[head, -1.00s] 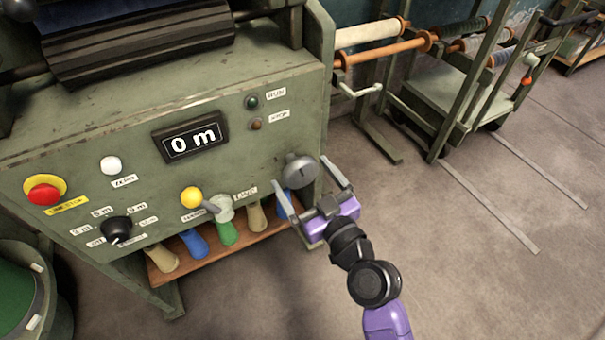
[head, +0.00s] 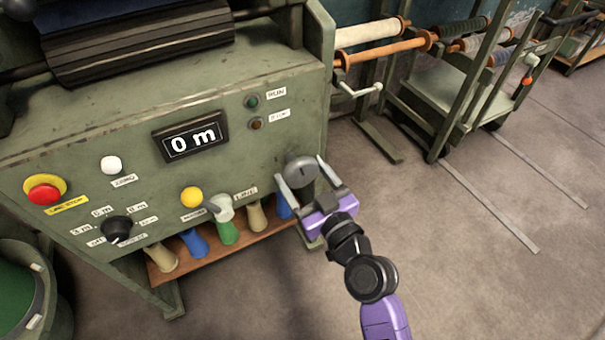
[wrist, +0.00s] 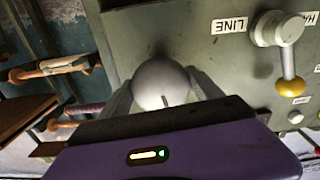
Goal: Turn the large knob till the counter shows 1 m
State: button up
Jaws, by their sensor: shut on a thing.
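The large grey knob (head: 301,171) sits at the lower right of the machine's green front panel. My gripper (head: 300,176) is shut on it, one finger on each side. In the wrist view the round knob (wrist: 161,84) shows between my two fingers (wrist: 162,92), with a short dark mark on its face near the lower edge. The counter (head: 190,140) on the panel reads "0 m".
A red stop button (head: 44,190) is far left. Open floor lies to the right.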

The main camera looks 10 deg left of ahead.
jog(key=shift+m, duration=0.3)
jog(key=m, duration=0.2)
jog(key=shift+m, duration=0.4)
jog(key=m, duration=0.3)
jog(key=shift+s+a+m+p, duration=0.1)
jog(key=shift+m+p, duration=0.3)
jog(key=m+p, duration=0.1)
jog(key=m, duration=0.3)
jog(key=shift+r, duration=0.1)
jog(key=shift+m+p, duration=0.4)
jog(key=shift+m, duration=1.2)
jog(key=o, duration=1.4)
